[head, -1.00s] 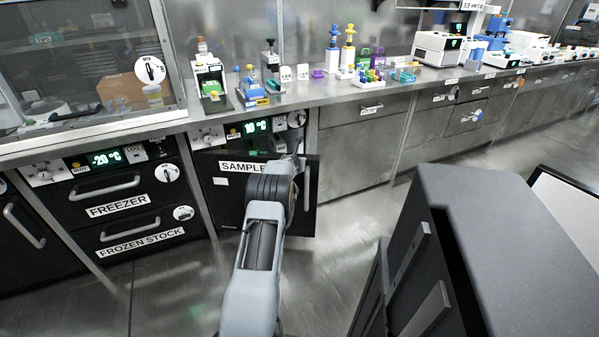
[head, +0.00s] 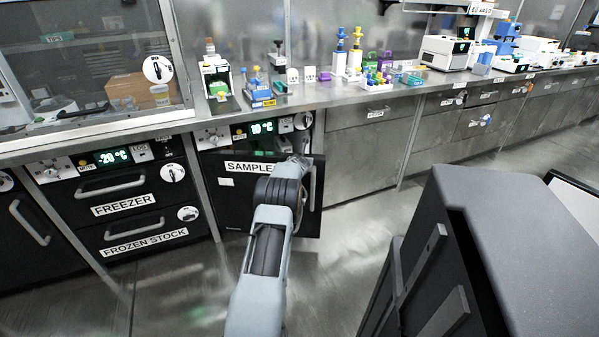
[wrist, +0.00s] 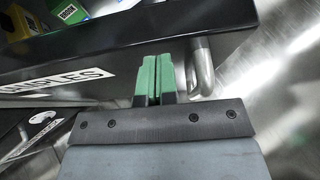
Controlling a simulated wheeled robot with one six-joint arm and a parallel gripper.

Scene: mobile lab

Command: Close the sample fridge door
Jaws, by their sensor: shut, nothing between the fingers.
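The sample fridge door (head: 232,205) is a black panel with a white SAMPLES label and a vertical metal handle (head: 312,188) at its right. It stands ajar, with its right edge out past the cabinet front and a dark gap along its top. In the wrist view, the door (wrist: 120,50) crosses the upper part, and its handle (wrist: 203,68) is just right of my fingers. My gripper (wrist: 152,78) is shut and empty, its green fingertips together at the door's outer face; I cannot tell whether they touch. In the head view my arm hides the fingertips.
The freezer drawers (head: 130,205) are left of the fridge, and closed grey cabinets (head: 360,150) are to its right. The counter (head: 330,100) above holds racks and lab devices. Small yellow and green boxes (wrist: 68,10) show beyond the door's edge.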

